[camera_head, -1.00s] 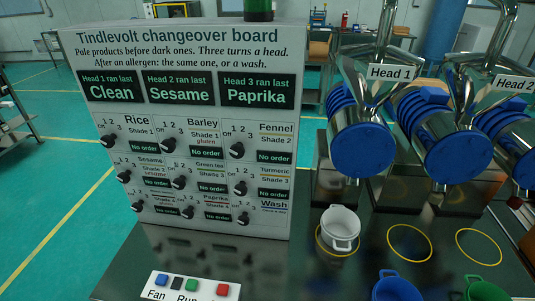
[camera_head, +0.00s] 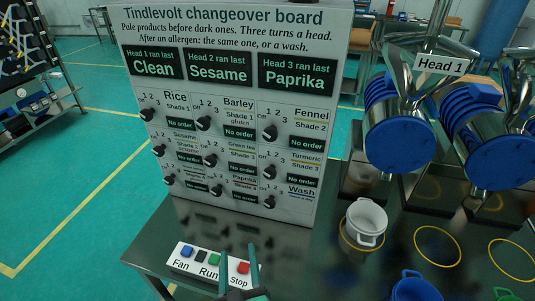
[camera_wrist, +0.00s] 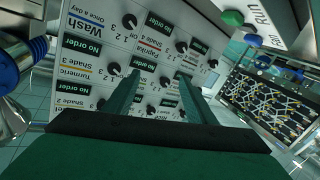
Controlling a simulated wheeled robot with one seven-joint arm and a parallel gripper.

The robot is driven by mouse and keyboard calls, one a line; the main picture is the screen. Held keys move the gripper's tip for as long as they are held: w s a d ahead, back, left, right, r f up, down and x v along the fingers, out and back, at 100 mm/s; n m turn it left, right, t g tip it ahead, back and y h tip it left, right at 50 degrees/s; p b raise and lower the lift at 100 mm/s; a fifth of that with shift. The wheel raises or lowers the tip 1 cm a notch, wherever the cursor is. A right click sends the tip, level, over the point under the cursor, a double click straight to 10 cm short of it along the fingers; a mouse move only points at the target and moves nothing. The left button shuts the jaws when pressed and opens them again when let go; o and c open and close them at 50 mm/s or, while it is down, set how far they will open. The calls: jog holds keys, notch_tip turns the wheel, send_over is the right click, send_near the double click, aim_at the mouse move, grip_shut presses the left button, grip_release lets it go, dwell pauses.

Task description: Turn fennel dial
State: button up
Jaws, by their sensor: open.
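The fennel dial (camera_head: 270,132) is a black knob at the upper right of the white changeover board (camera_head: 334,70), beside the label Fennel, Shade 2. The small window under that label reads No order. My gripper (camera_head: 238,255) is low in the head view, in front of the board, by the button box. Its two green fingers are apart with nothing between them, and it is not touching the fennel dial. In the wrist view the open fingers (camera_wrist: 157,97) point towards the board, which appears tilted. I cannot tell the fennel dial there; the gripper hides part of the board.
A button box (camera_head: 193,262) labelled Fan, Run and Stop lies on the dark table in front of the board. A white cup (camera_head: 368,220) and a blue cup (camera_head: 415,289) stand at right. Metal heads with blue ends (camera_head: 402,147) overhang the table at right.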

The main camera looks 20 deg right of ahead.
jog(key=w+d+r+m+h, duration=0.3)
jog(key=w+r, duration=0.4)
jog(key=r, duration=0.3)
jog(key=m+g+h, duration=0.2)
jog(key=m+h, duration=0.2)
jog(key=m, duration=0.1)
send_near(270, 135)
jog(key=x, duration=0.8)
jog(key=shift+w, duration=0.1)
jog(key=c, duration=1)
